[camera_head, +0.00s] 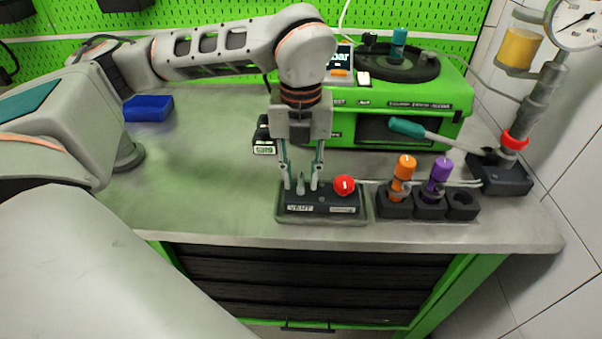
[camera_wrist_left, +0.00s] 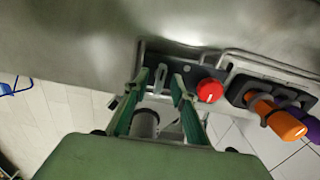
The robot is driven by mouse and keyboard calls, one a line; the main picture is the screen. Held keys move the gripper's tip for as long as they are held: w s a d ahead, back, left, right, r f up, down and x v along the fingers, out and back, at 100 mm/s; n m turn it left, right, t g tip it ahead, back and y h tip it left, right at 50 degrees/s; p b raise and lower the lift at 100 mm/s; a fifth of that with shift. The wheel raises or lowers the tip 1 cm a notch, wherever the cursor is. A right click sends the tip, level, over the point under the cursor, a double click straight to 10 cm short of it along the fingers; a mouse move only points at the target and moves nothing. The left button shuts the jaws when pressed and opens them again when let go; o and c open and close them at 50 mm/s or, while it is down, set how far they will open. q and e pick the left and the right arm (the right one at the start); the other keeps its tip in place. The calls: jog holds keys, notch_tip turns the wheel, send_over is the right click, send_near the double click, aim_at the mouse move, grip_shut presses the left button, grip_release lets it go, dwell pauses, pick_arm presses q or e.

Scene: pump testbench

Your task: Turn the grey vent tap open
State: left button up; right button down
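The grey vent tap (camera_head: 300,186) stands upright on the dark block (camera_head: 322,207), above the label "VENT". It also shows in the wrist view (camera_wrist_left: 160,76), with its handle near the fingertips. My left gripper (camera_head: 301,184) points down over it, with one finger on each side of the tap. Its fingers are apart in the wrist view (camera_wrist_left: 157,88), with gaps visible beside the tap, so it is open. Whether a finger touches the tap cannot be told. My right gripper is not in view.
A red knob (camera_head: 344,186) sits on the same block, close to the right finger. Orange (camera_head: 404,168) and purple (camera_head: 440,171) plugs stand in holders to its right. The green pump unit (camera_head: 400,101) is behind.

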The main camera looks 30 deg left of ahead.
aim_at(301, 179)
pick_arm(q)
notch_tip(301, 179, up, 12)
dwell(0.5)
dwell(0.4)
